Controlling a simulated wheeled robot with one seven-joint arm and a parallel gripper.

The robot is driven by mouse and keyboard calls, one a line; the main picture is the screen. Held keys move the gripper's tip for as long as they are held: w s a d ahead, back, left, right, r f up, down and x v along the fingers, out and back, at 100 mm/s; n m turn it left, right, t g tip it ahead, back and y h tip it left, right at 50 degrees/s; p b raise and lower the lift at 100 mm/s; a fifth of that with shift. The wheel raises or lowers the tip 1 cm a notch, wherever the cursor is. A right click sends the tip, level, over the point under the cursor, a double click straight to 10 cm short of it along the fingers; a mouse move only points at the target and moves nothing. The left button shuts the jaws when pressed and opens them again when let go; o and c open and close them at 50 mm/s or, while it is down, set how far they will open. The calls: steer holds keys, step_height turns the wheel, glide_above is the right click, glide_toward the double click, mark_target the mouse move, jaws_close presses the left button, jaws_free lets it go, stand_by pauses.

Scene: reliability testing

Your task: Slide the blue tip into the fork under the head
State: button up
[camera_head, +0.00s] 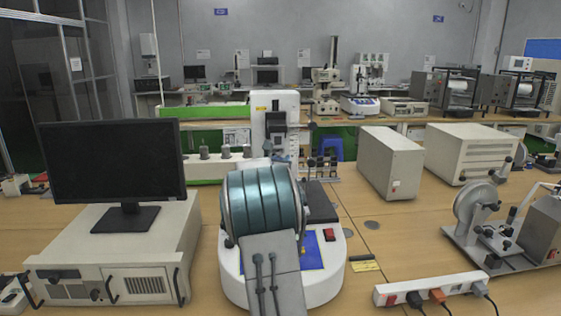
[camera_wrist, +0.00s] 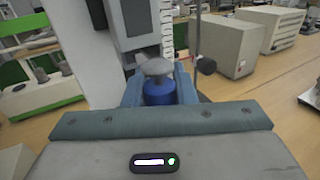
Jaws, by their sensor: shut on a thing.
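My gripper (camera_wrist: 160,92) is shut on the blue tip (camera_wrist: 158,94), a blue cylinder with a grey, wide-topped piece on it. The tip stands upright between the two blue-grey fingers in the wrist view. The tester's head (camera_wrist: 136,18) is just beyond and above it; the tip looks apart from it, though the depth is hard to judge. In the head view the tester has a white column (camera_head: 288,104), a dark head (camera_head: 276,120) and a white rounded base (camera_head: 322,288). My arm hides the gripper and tip there. I cannot make out the fork clearly in either view.
A monitor (camera_head: 112,165) on a beige case (camera_head: 120,250) stands left of the tester. A beige box (camera_head: 392,160) stands behind right. A power strip (camera_head: 435,287) and a wheel device (camera_head: 470,205) are at the right.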

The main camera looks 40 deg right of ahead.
mark_target(279, 155)
steer(key=shift+w+d, duration=0.1)
steer(key=shift+w, duration=0.1)
steer(key=shift+w+d, duration=0.35)
steer(key=shift+w, duration=0.25)
steer(key=shift+w+d+p, duration=0.1)
steer(key=shift+w+p, duration=0.05)
steer(key=shift+p, duration=0.15)
steer(key=shift+w+d, duration=0.35)
steer(key=shift+w, duration=0.15)
steer(key=shift+w+d, duration=0.1)
steer(key=shift+w, duration=0.1)
stand_by(0.4)
steer(key=shift+w+d+p, duration=0.35)
steer(key=shift+w+p, duration=0.15)
steer(key=shift+w, duration=0.1)
steer(key=o, duration=1.1)
steer(key=shift+c, duration=0.2)
